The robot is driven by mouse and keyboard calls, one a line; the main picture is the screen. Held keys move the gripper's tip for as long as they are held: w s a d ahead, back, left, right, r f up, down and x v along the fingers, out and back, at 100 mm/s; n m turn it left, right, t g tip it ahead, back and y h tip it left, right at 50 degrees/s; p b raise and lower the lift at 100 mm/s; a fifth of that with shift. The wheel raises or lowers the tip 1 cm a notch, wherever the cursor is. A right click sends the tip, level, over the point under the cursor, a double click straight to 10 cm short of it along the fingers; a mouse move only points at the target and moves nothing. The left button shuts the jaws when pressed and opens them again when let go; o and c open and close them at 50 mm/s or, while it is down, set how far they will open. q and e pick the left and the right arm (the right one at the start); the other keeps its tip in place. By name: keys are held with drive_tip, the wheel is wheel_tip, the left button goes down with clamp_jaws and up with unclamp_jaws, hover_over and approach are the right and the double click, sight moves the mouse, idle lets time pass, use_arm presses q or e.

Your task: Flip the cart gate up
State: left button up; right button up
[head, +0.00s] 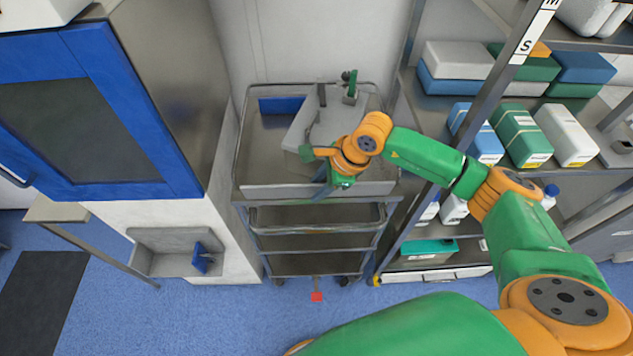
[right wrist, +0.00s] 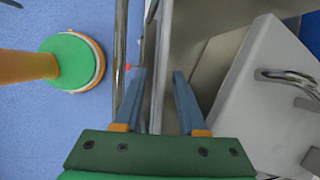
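The metal cart (head: 262,190) stands in the middle of the head view, with a rail around its top tray. A pale upright panel along its front edge, which looks like the gate (head: 375,188), is partly hidden behind my right gripper (head: 322,185). In the right wrist view, my right gripper (right wrist: 160,82) has its two blue-grey fingers apart. The thin edge of a grey panel (right wrist: 163,45) lies between or just beyond the fingers; I cannot tell if they touch it. My left gripper is not in view.
A white box (head: 302,125) and a small green-and-grey item (head: 350,85) are on the cart top. A blue-doored cabinet (head: 150,115) stands left. A shelf rack with boxes (head: 520,135) stands close on the right. Blue floor (head: 230,320) is open in front.

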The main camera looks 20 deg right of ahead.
drive_tip(key=shift+w+d+f, duration=0.2)
drive_tip(key=shift+w+d, duration=0.05)
drive_tip(key=shift+d, duration=0.05)
drive_tip(key=shift+c, duration=0.4)
drive_tip(key=c, duration=0.4)
drive_tip(key=shift+a+r, duration=0.1)
drive_tip(key=shift+a, duration=0.05)
clamp_jaws()
drive_tip(key=shift+a+r, duration=0.15)
drive_tip(key=g+b, duration=0.1)
drive_tip(key=b, duration=0.1)
drive_tip(key=shift+w+f+b, duration=0.3)
drive_tip(key=shift+w+b, duration=0.05)
drive_tip(key=shift+w, duration=0.05)
drive_tip(key=shift+r+y+b, duration=0.1)
drive_tip(key=shift+y+b, duration=0.2)
drive_tip(key=shift+r+g, duration=0.15)
drive_tip(key=shift+g, duration=0.25)
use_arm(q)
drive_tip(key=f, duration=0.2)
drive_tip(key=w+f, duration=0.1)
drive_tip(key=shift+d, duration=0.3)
use_arm(e)
drive_tip(key=shift+r, duration=0.2)
